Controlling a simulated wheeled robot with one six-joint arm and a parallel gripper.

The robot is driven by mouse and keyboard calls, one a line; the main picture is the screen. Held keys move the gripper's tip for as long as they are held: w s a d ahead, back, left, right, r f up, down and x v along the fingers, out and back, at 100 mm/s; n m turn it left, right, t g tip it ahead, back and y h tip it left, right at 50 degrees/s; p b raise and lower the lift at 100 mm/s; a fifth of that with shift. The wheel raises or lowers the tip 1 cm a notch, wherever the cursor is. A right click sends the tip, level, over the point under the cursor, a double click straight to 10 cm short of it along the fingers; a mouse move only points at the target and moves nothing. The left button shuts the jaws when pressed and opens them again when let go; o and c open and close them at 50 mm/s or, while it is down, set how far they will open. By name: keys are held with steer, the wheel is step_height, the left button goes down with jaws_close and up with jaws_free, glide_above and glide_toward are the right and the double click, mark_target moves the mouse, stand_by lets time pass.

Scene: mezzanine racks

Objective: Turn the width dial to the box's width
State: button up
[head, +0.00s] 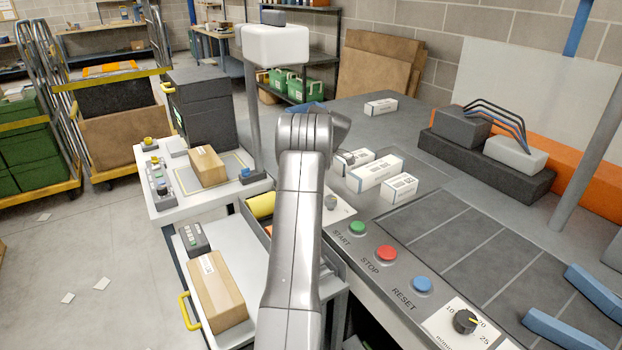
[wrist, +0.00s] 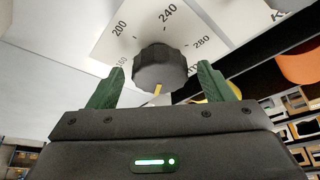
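In the wrist view a black ribbed dial (wrist: 162,66) sits on a white scale plate (wrist: 112,40). The plate shows 200, 240 and 280, with a partly covered number at the lower left. The dial's yellow pointer mark (wrist: 158,89) faces down in the picture, toward my gripper. My gripper (wrist: 161,75) is open, with one green finger on each side of the dial. Small gaps show, so I see no clear contact. In the head view my arm hides the gripper. A brown box (head: 207,166) lies on the white bench at left.
White cartons (head: 382,180) lie on the grey table beyond my arm. START (head: 357,228), STOP (head: 386,253) and RESET (head: 422,285) buttons line the front panel, with another dial (head: 465,321) nearer. A second brown box (head: 217,291) lies on the lower cart.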

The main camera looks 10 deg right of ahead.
steer(key=shift+r, duration=0.1)
steer(key=v, duration=1.3)
steer(key=shift+d+r, duration=0.25)
steer(key=shift+r, duration=0.05)
steer(key=shift+f, duration=0.1)
steer(key=x, duration=1.3)
steer(key=shift+a+f, duration=0.3)
steer(key=shift+r, duration=0.15)
